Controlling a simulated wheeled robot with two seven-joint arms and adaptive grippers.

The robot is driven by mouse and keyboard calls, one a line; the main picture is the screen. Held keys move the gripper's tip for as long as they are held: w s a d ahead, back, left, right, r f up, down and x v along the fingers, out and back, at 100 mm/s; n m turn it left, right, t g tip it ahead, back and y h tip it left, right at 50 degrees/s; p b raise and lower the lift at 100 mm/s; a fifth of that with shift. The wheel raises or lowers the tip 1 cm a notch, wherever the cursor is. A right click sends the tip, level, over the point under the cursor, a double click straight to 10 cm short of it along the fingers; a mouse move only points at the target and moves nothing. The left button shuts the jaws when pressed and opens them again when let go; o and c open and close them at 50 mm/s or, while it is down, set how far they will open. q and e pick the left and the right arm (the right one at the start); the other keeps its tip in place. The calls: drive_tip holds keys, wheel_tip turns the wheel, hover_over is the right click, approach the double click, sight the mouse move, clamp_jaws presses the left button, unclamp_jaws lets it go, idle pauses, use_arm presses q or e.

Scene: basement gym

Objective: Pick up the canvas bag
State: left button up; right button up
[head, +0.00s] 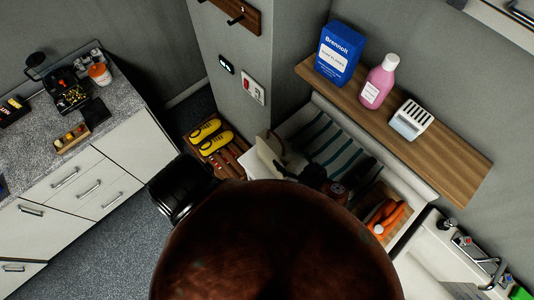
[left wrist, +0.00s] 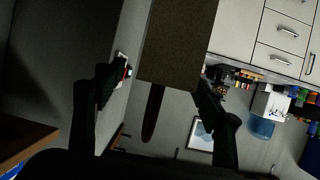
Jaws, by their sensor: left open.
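A cream, cloth-like thing with a dark loop, which looks like the canvas bag (head: 266,158), is at the left end of the open bin below the shelf in the head view. Its lower part is hidden, and I cannot be sure what it is. The bag cannot be made out in that view. My right gripper is not seen.
A large dark brown rounded thing (head: 270,245) fills the lower middle and hides much. Yellow shoes (head: 211,134) lie left; a counter (head: 125,98) stands far left.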

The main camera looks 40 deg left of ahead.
sight(275, 149)
use_arm(q)
drive_tip(key=x, duration=0.7)
drive_tip(key=shift+s+a, duration=0.15)
drive_tip(key=shift+a+f, duration=0.15)
drive_tip(key=shift+a, duration=0.05)
drive_tip(key=shift+d, duration=0.1)
drive_tip(key=shift+c, duration=1.2)
clamp_jaws()
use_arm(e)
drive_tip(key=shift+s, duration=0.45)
